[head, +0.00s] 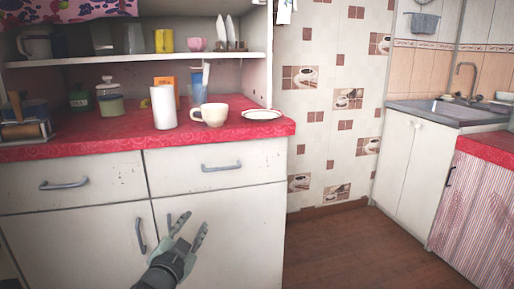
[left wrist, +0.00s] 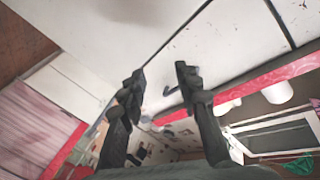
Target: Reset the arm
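My left gripper (head: 188,230) is open in front of the white cabinet's lower doors, below the drawers. Nothing shows between its fingers. In the left wrist view its two dark fingers (left wrist: 158,85) stand apart, with the white cabinet front (left wrist: 110,25) behind them. My right gripper is in neither view.
The red counter (head: 75,138) holds a white cylinder (head: 163,107), a cup (head: 210,115), a plate (head: 262,115) and jars. Drawer handles (head: 64,185) and a door handle (head: 140,236) stick out. A sink counter (head: 440,112) stands at right. Wooden floor (head: 335,250) is clear.

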